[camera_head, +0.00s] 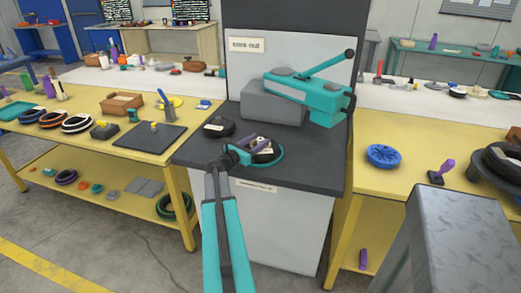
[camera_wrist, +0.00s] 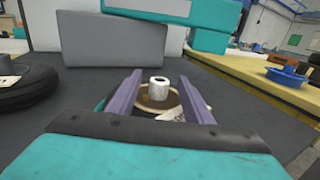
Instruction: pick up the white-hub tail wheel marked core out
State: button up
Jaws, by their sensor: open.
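A small dark wheel with a pale hub (camera_head: 264,156) lies on the dark top of the middle cabinet, within a teal ring (camera_head: 281,158). In the wrist view its white hub (camera_wrist: 158,88) stands up from a tan centre, with a pale tag beside it; the marking is not readable. My gripper (camera_head: 256,142) is over this wheel. In the wrist view my gripper (camera_wrist: 160,77) is open, its two purple fingers on either side of the hub with gaps showing. The fingers and gripper body hide much of the wheel. I cannot tell whether the fingers touch it.
Another black wheel with a pale tag (camera_head: 219,127) lies to the left on the cabinet top (camera_head: 200,152). A grey block and teal lever press (camera_head: 306,95) stand close behind. Yellow benches with parts flank the cabinet; a blue wheel (camera_head: 383,156) lies on the right one.

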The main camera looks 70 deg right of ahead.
jog(key=shift+c, duration=0.3)
grip_shut()
dwell(1.1)
